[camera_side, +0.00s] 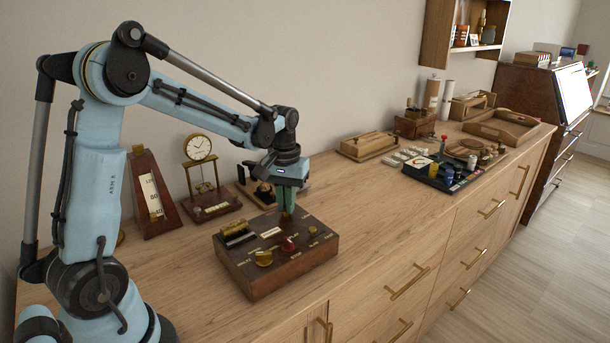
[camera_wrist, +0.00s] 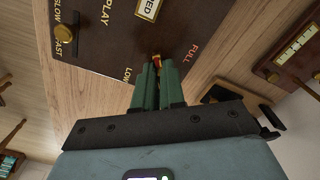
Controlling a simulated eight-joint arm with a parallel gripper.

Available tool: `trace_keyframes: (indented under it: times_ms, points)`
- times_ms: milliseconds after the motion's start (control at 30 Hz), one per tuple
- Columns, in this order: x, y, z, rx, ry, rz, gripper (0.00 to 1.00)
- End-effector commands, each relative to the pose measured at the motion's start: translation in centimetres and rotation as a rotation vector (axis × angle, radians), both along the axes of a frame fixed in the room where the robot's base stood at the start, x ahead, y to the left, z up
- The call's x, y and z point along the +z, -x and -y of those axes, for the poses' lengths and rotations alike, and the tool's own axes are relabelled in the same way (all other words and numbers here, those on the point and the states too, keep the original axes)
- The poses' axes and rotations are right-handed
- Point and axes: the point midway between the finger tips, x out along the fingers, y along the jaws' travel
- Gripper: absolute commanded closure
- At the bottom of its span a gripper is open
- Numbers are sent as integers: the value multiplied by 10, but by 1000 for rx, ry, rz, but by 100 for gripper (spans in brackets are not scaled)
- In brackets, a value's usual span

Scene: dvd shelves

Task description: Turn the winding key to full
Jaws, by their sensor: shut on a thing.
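A dark wooden control box (camera_side: 285,277) stands on the wooden counter, and its top panel fills the upper part of the wrist view (camera_wrist: 110,45). My gripper (camera_side: 287,212) points down onto the back of the panel. In the wrist view its green fingers (camera_wrist: 157,75) are closed around the winding key (camera_wrist: 157,58), a small brass and reddish piece between the words LOW and FULL. Most of the key is hidden by the fingers, so its turn angle cannot be read. In the side view the key is hidden by the fingertips.
The panel also carries a brass knob (camera_side: 263,258), a red knob (camera_side: 288,243) and a dark roller part (camera_side: 236,232). A clock (camera_side: 199,149) and a metronome-like wooden case (camera_side: 153,196) stand behind. Bare counter lies right of the box; several boxes stand farther right.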

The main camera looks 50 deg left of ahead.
Motion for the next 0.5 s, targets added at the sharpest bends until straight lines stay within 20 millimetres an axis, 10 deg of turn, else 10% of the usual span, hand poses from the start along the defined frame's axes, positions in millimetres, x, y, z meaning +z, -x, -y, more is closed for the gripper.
trace_keyframes:
  times_ms: [500]
  points:
    - [0,0,0,-491,0,0,100]
